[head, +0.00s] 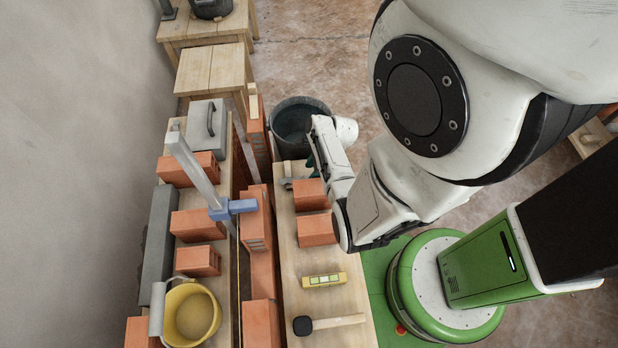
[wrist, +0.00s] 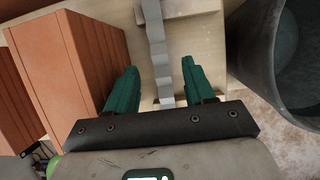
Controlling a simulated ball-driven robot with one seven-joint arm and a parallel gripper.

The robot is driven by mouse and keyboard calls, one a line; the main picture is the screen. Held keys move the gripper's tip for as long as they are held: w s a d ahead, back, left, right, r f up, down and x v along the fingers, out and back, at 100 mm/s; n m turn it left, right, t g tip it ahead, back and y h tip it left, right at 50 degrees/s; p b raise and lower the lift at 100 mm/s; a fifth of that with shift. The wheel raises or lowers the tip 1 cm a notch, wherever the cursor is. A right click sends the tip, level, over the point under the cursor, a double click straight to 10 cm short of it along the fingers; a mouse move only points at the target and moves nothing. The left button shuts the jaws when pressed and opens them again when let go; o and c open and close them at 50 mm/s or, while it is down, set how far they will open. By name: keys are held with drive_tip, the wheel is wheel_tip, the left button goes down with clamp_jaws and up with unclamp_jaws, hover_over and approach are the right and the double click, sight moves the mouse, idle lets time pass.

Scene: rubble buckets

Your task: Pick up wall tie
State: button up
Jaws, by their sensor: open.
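The wall tie (wrist: 158,50) looks like a narrow grey metal strip with a stepped outline, lying on the pale wooden board in the wrist view. My gripper (wrist: 160,80) is open, with one green finger on each side of the strip and a visible gap to both. The near end of the strip runs down toward the dark gripper bar. I cannot tell how far the fingertips are above the board. In the head view my gripper (head: 312,162) is over the far end of the board, and my wrist largely hides this spot.
Red bricks (wrist: 88,60) stand close left of my gripper; a dark bucket (wrist: 291,60) is on its right. In the head view, a yellow level (head: 324,280) and a mallet (head: 330,322) lie nearer on the board (head: 300,265). A grey clamp (head: 195,170) stands at the left.

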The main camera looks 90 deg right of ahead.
sight(307, 177)
drive_tip(key=shift+x, duration=1.5)
clamp_jaws()
